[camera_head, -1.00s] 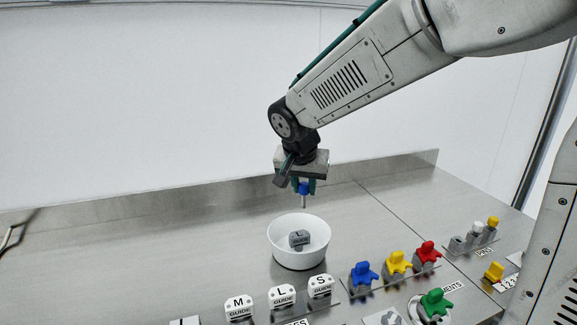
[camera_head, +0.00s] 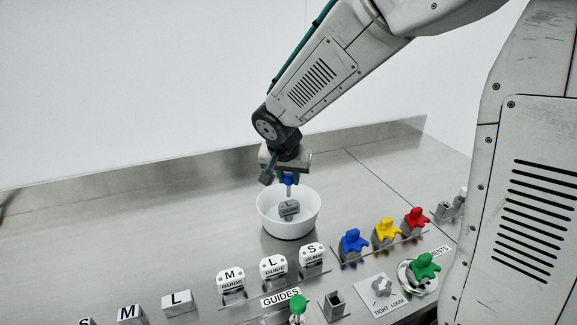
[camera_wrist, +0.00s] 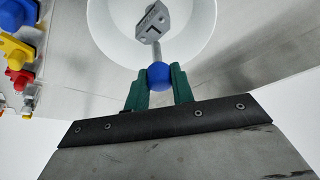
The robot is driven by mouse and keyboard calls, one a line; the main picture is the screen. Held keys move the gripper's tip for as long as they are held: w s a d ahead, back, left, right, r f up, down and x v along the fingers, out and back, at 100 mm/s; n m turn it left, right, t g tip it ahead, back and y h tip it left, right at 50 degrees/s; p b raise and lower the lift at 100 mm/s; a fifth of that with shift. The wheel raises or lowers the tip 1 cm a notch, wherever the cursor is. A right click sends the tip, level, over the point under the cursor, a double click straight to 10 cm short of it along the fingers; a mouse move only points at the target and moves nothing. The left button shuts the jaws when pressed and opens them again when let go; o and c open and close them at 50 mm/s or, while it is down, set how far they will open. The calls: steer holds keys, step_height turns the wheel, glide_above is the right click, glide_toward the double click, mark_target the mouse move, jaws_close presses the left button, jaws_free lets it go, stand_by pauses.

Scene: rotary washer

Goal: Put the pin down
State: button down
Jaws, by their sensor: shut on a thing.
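My gripper (camera_head: 289,179) is shut on the pin's round blue head (camera_head: 289,181). The pin hangs upright with its thin grey shaft pointing down over the white bowl (camera_head: 264,216). In the wrist view the blue head (camera_wrist: 159,75) sits between green fingers, and the shaft's far end meets the grey guide (camera_wrist: 153,20) in the picture. I cannot tell whether the shaft touches or enters it.
White guide blocks (camera_head: 273,267) marked M, L and S stand in front of the bowl. Blue (camera_head: 354,242), yellow (camera_head: 386,231) and red (camera_head: 416,220) pieces stand to its right, with a green piece (camera_head: 425,267) nearer. The steel table left of the bowl is clear.

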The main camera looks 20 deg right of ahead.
mark_target(289, 175)
steer(key=shift+f, duration=0.4)
steer(key=c, duration=1.1)
jaws_free()
step_height(289, 175, up, 7)
steer(key=shift+r, duration=0.1)
